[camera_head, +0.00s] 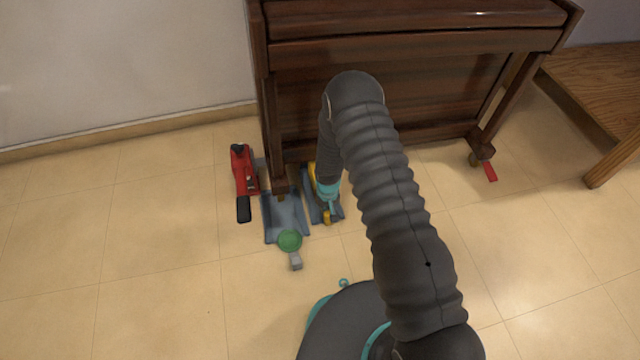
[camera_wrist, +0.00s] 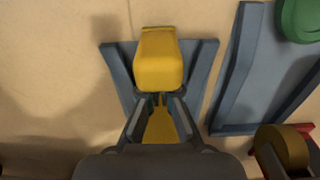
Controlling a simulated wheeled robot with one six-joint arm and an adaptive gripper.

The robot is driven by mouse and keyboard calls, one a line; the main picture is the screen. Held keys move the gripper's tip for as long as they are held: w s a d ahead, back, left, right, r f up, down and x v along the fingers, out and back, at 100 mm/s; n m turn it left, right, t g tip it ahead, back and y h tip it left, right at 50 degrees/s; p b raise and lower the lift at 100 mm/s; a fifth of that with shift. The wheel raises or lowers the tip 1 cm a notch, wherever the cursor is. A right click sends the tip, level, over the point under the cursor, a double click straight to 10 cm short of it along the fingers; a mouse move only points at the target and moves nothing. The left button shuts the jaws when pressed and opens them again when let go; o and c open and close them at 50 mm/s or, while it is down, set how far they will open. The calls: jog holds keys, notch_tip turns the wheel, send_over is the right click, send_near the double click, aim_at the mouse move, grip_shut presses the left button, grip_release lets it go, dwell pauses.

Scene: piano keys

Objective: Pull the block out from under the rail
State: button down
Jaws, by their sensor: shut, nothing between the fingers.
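My gripper (camera_head: 328,203) points down beside the piano's left front leg. In the wrist view, my gripper (camera_wrist: 160,97) is shut and empty, with its fingertips over a yellow piece. A yellow block-like part (camera_wrist: 160,60) lies just beyond the fingertips, on a blue-grey channel piece (camera_wrist: 204,60). Its near end also shows in the head view (camera_head: 327,218). A small red block (camera_head: 490,171) lies by the caster of the piano's right leg. Something red (camera_wrist: 307,127) shows behind a brass caster in the wrist view. I cannot tell which piece is under the rail.
A second blue-grey channel (camera_head: 283,222) lies before the piano's left leg (camera_head: 270,140), with a green disc (camera_head: 289,240) at its front end. A red tool with a black handle (camera_head: 242,172) lies to the left. Tiled floor left of it is clear.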

aim_at(339, 259)
jog(key=shift+s+d+p, duration=0.35)
jog(key=shift+s+d, duration=0.45)
jog(key=shift+s, duration=2)
jog(key=shift+s+d+p, duration=0.3)
jog(key=shift+s+d, duration=0.5)
jog(key=shift+s, duration=2)
jog(key=shift+s+d+p, duration=0.35)
jog(key=shift+s+d, duration=0.45)
jog(key=shift+s, duration=2)
jog(key=shift+w+a, duration=0.1)
jog(key=shift+w, duration=0.2)
notch_tip(339, 259, up, 10)
jog(key=p, duration=0.5)
